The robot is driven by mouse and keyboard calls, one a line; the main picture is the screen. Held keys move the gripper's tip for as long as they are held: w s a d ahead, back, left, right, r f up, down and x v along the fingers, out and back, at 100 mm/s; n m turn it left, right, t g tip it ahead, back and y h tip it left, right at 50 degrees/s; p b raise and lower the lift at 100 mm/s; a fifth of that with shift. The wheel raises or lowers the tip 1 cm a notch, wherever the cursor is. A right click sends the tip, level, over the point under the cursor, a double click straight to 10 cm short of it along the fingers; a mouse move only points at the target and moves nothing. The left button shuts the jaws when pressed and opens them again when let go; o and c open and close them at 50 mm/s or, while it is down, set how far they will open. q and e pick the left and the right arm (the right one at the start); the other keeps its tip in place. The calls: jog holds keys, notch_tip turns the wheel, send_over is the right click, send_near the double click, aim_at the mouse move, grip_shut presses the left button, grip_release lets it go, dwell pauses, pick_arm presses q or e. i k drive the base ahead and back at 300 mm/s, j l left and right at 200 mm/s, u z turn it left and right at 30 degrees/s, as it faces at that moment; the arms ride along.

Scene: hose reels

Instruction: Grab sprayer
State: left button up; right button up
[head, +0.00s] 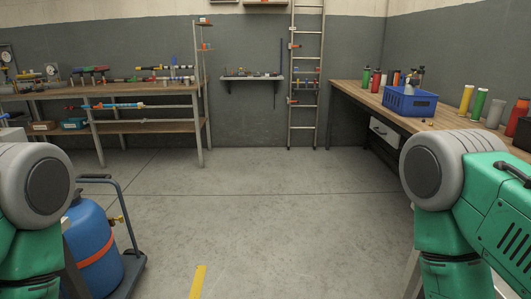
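A blue crate (410,103) stands on the right workbench. Small bottles with dark tops (417,78) stick up out of it or stand just behind it; they look like spray bottles, but are too small to tell for sure. I cannot make out for certain which thing is the sprayer. Parts of my two green and grey arms show at the left and right edges. Neither gripper is in view, and my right arm hides part of the right bench.
The right wooden bench (358,92) holds several coloured bottles, including a yellow one (466,99). A blue tank (90,245) stands on a cart (130,265) at near left. A left workbench (150,91) carries tools. A ladder (306,70) stands at the back wall. The middle floor is clear.

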aim_at(410, 88)
jog(key=i+z, duration=0.1)
jog(key=i, duration=0.9)
jog(key=i+j, duration=0.2)
jog(key=i, duration=0.8)
jog(key=i+l+z, duration=0.35)
jog(key=i, duration=0.25)
jog(key=i+z, duration=0.35)
jog(key=i, duration=0.3)
jog(key=i+z, duration=0.35)
jog(key=i, duration=0.3)
jog(key=i+l, duration=0.15)
jog(key=i, duration=0.15)
jog(key=i+l, duration=0.2)
jog(key=i+j+u, duration=0.05)
jog(key=i, duration=0.05)
